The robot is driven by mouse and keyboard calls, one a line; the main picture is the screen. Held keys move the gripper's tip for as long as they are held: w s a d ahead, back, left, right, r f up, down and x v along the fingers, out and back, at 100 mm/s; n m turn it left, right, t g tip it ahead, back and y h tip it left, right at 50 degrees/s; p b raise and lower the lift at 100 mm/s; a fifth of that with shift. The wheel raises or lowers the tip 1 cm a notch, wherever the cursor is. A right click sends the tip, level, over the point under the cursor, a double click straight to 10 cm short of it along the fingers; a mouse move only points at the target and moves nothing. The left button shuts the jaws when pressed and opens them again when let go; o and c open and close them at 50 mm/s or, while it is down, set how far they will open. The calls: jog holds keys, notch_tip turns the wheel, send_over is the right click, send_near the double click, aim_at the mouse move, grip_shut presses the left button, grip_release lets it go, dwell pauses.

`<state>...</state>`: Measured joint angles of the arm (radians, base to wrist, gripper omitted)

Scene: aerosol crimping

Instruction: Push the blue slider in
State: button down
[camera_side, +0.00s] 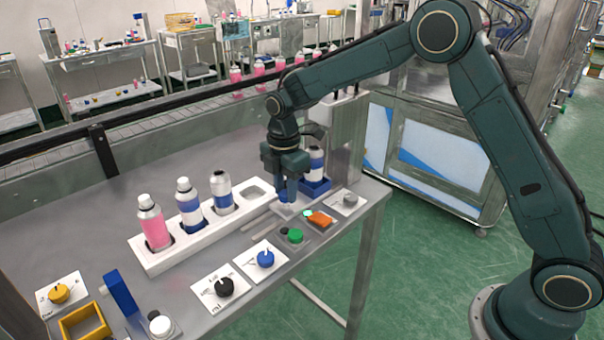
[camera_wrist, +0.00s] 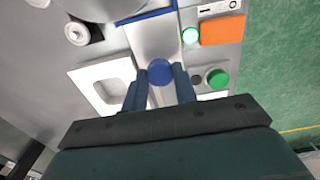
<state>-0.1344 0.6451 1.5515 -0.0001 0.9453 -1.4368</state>
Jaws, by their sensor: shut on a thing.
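The blue slider has a blue carrier (camera_side: 316,187) under the crimping machine, with a white and blue can (camera_side: 316,162) standing upright on it. In the wrist view the carrier's blue edge (camera_wrist: 147,16) shows at the top, across a pale track from a round blue knob (camera_wrist: 160,72). My gripper (camera_side: 284,194) points down at the front of the machine. Its two fingers (camera_wrist: 160,90) are shut on the blue knob, one on each side. In the side view the fingers mostly hide the knob.
A white rack (camera_side: 195,232) holds a pink bottle (camera_side: 153,222) and two white and blue cans; its far slot (camera_side: 258,189) is empty. A green button (camera_side: 295,235), a lit green lamp (camera_wrist: 190,35) and an orange block (camera_side: 319,220) lie close beside the track.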

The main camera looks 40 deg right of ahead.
jog(key=shift+r, duration=0.1)
jog(key=c, duration=1.1)
grip_release()
notch_tip(320, 180, up, 14)
